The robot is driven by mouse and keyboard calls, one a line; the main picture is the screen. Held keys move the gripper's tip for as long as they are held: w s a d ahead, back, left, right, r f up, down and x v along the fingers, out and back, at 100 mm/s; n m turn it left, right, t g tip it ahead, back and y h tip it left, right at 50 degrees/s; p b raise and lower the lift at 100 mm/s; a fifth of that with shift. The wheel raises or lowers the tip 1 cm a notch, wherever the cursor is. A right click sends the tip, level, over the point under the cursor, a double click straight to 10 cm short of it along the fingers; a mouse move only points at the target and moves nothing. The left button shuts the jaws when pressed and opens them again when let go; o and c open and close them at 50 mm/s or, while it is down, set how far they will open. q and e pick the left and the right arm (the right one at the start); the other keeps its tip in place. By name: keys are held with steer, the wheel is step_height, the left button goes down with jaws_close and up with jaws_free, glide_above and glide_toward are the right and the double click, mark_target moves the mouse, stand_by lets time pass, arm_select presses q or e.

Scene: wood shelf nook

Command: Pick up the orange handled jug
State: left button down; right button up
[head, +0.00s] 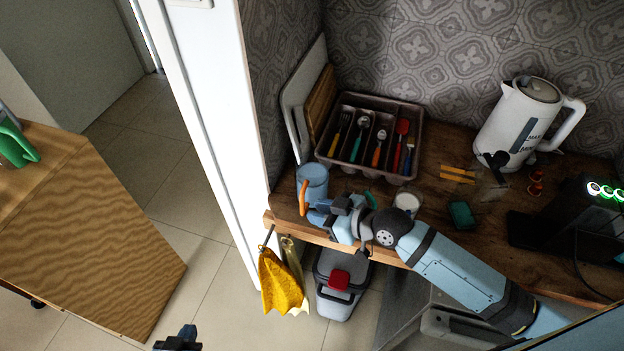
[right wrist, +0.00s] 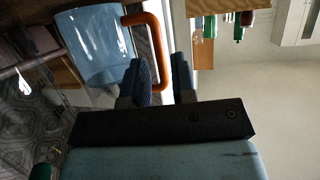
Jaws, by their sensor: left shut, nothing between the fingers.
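The jug (head: 315,180) is pale blue with an orange handle (head: 303,198) and stands upright at the left end of the wooden counter. In the right wrist view the jug (right wrist: 92,45) is at upper left, and its handle (right wrist: 157,50) runs down to the gap between my fingers. My right gripper (head: 316,213) is at the handle, open, with its fingers (right wrist: 161,80) apart on either side of the handle's lower part. Whether they touch it I cannot tell. My left gripper (head: 178,340) is shut and empty, low at the bottom edge, far from the jug.
A cutlery tray (head: 415,150) with several utensils stands behind the jug, beside leaning boards (head: 318,95). A white cup (head: 407,203), a green sponge (head: 461,214) and a kettle (head: 520,115) are to the right. A yellow cloth (head: 280,283) hangs below the counter's edge.

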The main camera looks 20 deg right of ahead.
mark_target(303, 216)
steer(key=shift+p+x, duration=0.45)
steer(key=shift+x, duration=2.25)
steer(key=shift+d+f, duration=0.15)
jaws_close()
